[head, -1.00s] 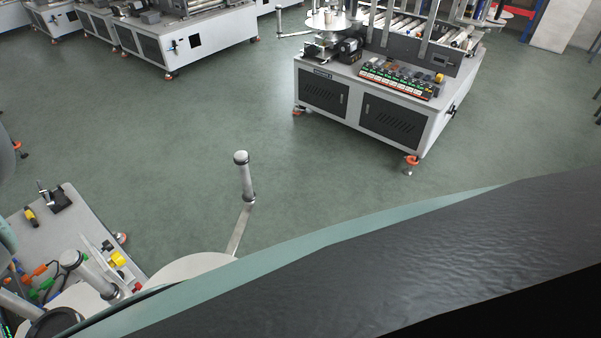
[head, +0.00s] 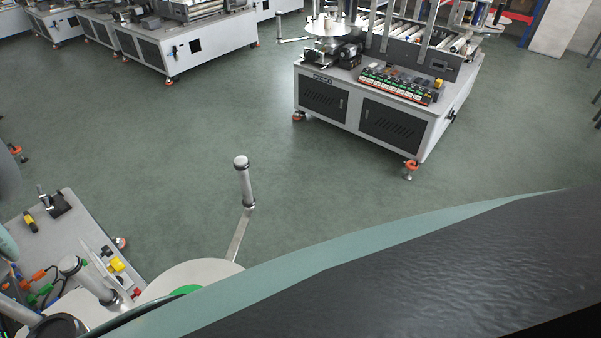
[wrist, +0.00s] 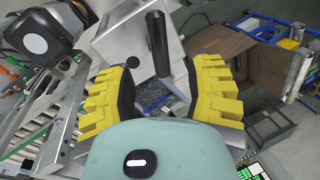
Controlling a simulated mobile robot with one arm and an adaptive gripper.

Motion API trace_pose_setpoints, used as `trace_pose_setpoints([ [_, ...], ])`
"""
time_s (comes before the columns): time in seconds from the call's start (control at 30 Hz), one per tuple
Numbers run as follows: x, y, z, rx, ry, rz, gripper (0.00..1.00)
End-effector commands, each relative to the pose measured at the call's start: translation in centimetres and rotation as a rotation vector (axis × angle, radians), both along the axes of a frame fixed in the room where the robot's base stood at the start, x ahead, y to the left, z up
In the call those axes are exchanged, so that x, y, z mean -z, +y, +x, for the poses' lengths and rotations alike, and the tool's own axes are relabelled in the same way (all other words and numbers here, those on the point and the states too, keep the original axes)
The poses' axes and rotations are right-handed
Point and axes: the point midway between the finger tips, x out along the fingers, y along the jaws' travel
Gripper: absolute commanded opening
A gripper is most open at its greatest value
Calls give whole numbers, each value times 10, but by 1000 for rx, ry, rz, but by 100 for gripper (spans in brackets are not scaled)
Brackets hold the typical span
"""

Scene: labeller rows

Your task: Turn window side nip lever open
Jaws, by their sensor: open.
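In the wrist view, my gripper (wrist: 161,85) has its two yellow-and-black fingers spread apart. A black lever handle (wrist: 156,42) stands in front of a light grey metal plate (wrist: 120,40), in line with the gap between the fingers. The handle appears clear of both finger pads. I cannot tell from the picture whether this handle is the window side nip lever, nor which way it is set. A small black knob (wrist: 132,62) is just left of it, close to the left finger. The head view shows neither my gripper nor this handle.
In the wrist view, a black-and-white boxy unit (wrist: 38,40) is at upper left and a brown box (wrist: 225,55) at right. In the head view, a grey machine (head: 380,115) stands beyond open green floor (head: 170,130). A round plate (head: 190,275) is at lower left.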

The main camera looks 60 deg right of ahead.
Motion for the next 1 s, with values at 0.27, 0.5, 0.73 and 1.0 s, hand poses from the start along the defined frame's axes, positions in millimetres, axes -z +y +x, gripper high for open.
trace_pose_setpoints([
  [0.27,-47,-7,15,8,-6,1,52],
  [0.5,-63,-9,17,6,1,-2,52],
  [0.73,-64,-9,17,5,1,-2,52],
  [1.0,-64,-8,17,4,1,-2,52],
])
